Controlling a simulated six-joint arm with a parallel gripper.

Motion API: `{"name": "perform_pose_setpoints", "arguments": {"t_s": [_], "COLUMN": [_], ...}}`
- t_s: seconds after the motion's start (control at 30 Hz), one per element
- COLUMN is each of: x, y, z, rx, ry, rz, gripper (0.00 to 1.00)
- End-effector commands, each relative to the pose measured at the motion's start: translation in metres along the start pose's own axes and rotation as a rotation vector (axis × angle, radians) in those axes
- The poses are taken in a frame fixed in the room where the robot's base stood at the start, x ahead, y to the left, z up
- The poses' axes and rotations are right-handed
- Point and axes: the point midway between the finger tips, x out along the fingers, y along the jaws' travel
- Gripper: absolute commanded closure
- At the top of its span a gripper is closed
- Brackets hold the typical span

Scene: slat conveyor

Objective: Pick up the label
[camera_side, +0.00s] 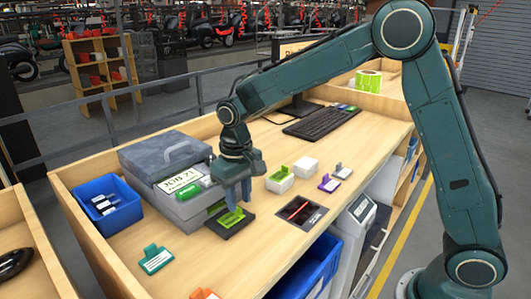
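My gripper (237,200) points down over a black pad (216,231) near the front left of the wooden bench. A bright green label-like piece (232,218) stands on the pad, directly below the fingertips. The fingers hide its upper part, and I cannot tell whether they touch or grip it. Other label-like tags lie about: a dark green and white one (155,260) at the front left, an orange one (205,294) at the bottom edge, a purple one (329,185) and a white one (342,171) to the right.
A grey case (165,153) with a "JOB 71" card (179,180) stands left of my gripper, close by. A blue bin (108,205) is farther left. White blocks (306,167) and a dark tray (301,211) lie right. A keyboard (320,124) is behind. The front-left bench top is mostly clear.

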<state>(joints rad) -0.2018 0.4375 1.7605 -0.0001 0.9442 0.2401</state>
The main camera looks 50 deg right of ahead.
Motion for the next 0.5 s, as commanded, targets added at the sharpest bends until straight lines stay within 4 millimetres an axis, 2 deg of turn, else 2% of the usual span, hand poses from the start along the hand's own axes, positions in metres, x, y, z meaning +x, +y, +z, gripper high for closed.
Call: {"name": "perform_pose_setpoints", "arguments": {"t_s": [0.2, 0.5], "x": [0.021, 0.023], "y": [0.000, 0.000], "z": [0.000, 0.000], "rx": [0.000, 0.000], "ry": [-0.002, 0.001], "rz": [0.000, 0.000], "gripper": [0.70, 0.70]}}
